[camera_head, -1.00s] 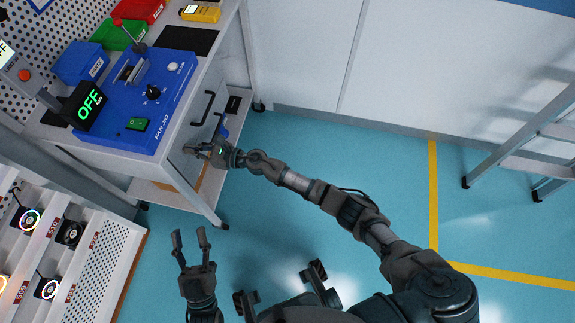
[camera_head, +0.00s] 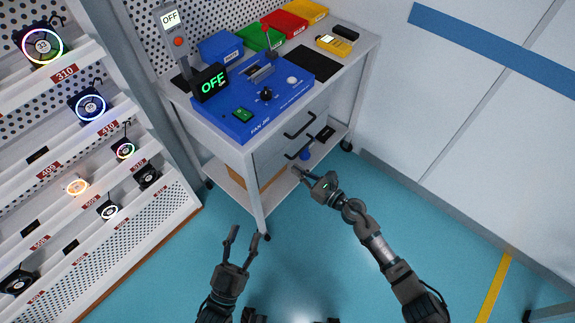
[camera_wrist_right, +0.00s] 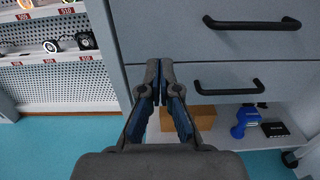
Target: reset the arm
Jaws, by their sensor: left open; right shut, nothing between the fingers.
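My left gripper (camera_head: 240,246) is open and empty over the floor in the lower middle of the head view, its fingers pointing up the picture. My right gripper (camera_head: 299,172) is just in front of the workbench's lower drawers. In the right wrist view my right gripper (camera_wrist_right: 159,68) is shut with nothing between its fingertips, and the grey drawer fronts stand behind it. My right arm stretches from the lower right toward the bench.
The workbench carries a blue fan jig (camera_head: 252,93) with a green OFF display (camera_head: 210,82). Coloured bins (camera_head: 264,36) stand behind it. Drawer handles (camera_head: 300,125) stick out near my right gripper. A fan rack (camera_head: 165,209) stands at left. Blue floor is free at right.

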